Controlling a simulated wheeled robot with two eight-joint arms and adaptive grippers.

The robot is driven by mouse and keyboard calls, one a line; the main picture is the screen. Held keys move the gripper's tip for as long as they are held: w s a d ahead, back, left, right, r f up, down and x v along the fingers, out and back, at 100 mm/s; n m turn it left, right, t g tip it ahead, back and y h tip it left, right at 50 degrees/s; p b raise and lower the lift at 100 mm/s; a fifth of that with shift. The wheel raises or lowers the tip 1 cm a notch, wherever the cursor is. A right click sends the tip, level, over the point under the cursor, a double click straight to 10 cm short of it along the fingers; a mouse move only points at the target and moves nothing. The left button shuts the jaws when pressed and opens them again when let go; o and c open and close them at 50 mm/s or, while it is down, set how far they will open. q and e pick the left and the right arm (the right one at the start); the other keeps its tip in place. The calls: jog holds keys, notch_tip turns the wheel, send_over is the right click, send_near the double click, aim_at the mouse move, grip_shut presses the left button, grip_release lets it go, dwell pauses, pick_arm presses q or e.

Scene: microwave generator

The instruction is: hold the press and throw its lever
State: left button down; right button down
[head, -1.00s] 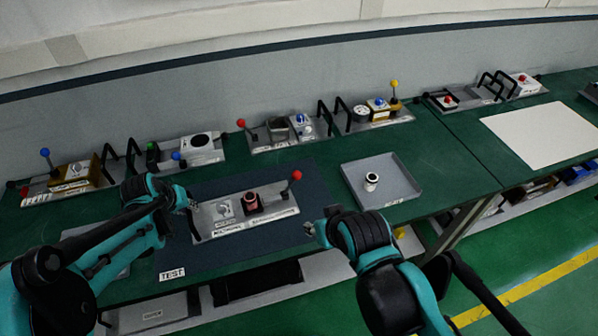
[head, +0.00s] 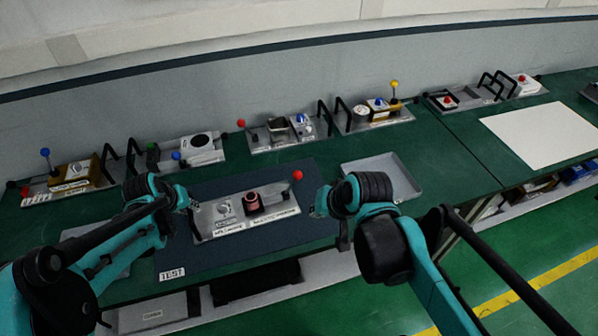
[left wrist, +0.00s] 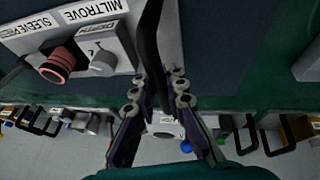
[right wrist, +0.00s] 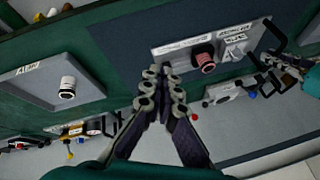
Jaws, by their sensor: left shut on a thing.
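The press is a grey plate (head: 233,233) on the dark mat, with a dial box (head: 223,209), a reddish-brown cylinder (head: 252,202) and a lever with a red ball (head: 298,175) at its right end. My left gripper (head: 190,202) is at the plate's left end. In the left wrist view its fingers (left wrist: 159,82) are shut on the black handle (left wrist: 150,42). My right gripper (head: 318,205) is to the right of the press, near the red ball but apart from it.
A grey tray (head: 400,176) lies right of the mat, partly behind my right arm. It holds a white cup (right wrist: 67,88) in the right wrist view. Several other fixtures with handles and coloured knobs (head: 200,147) line the back of the green bench. The mat around the press is clear.

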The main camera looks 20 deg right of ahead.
jog(key=w+d+f+m+y, duration=0.2)
jog(key=w+d+m+y, duration=0.7)
jog(key=w+d+m, duration=0.5)
jog(key=w+a+f+m, duration=0.1)
jog(key=w+a+f, duration=0.4)
jog(key=a+f, duration=0.2)
jog(key=shift+w+a+m, duration=0.3)
jog(key=shift+a, duration=0.45)
jog(key=shift+a, duration=0.1)
dwell(0.5)
